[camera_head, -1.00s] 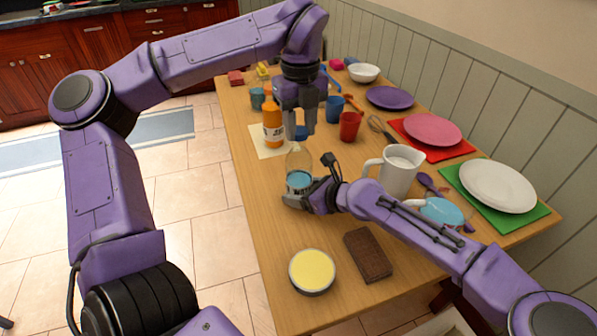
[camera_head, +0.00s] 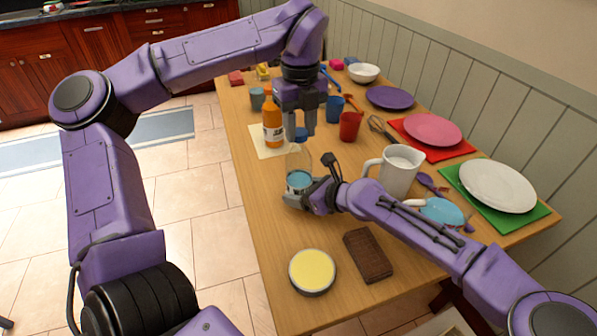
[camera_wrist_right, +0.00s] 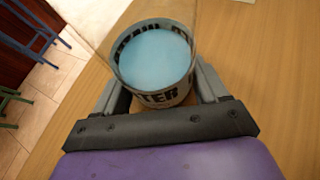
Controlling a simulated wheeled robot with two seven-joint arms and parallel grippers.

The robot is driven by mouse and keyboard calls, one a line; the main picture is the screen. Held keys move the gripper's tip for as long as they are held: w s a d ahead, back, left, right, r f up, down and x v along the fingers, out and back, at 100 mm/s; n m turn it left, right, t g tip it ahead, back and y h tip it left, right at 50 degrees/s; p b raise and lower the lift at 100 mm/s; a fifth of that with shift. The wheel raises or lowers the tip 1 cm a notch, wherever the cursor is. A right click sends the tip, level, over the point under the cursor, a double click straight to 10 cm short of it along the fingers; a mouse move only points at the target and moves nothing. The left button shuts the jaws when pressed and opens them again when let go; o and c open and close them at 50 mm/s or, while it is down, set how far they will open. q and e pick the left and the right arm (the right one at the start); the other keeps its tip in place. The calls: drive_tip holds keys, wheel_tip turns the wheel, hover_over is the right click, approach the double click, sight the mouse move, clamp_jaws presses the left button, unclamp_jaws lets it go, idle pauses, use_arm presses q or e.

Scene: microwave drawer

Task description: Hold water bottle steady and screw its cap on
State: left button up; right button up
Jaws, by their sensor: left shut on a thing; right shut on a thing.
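The clear water bottle (camera_head: 298,163) stands upright near the table's left edge, with blue water (camera_wrist_right: 155,58) inside and a dark-lettered label. My right gripper (camera_head: 298,199) is shut around its lower part; in the right wrist view its fingers (camera_wrist_right: 163,92) lie on both sides of the bottle. My left gripper (camera_head: 300,130) points down right above the bottle, shut on the blue cap (camera_head: 301,136). The cap is partly hidden between the fingers.
An orange bottle (camera_head: 273,122) stands close behind, left of my left gripper. A white pitcher (camera_head: 399,172) and a red cup (camera_head: 350,126) are to the right. A yellow-topped round tin (camera_head: 312,270) and a brown block (camera_head: 368,255) lie in front. The wooden table (camera_head: 262,235) is clear at front left.

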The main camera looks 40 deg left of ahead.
use_arm(q)
drive_tip(key=shift+f, duration=0.65)
idle(2.0)
use_arm(e)
drive_tip(key=shift+o, duration=0.9)
drive_tip(key=c, duration=0.5)
use_arm(q)
drive_tip(key=o, duration=0.6)
use_arm(e)
drive_tip(key=c, duration=0.4)
use_arm(q)
drive_tip(key=o, duration=0.5)
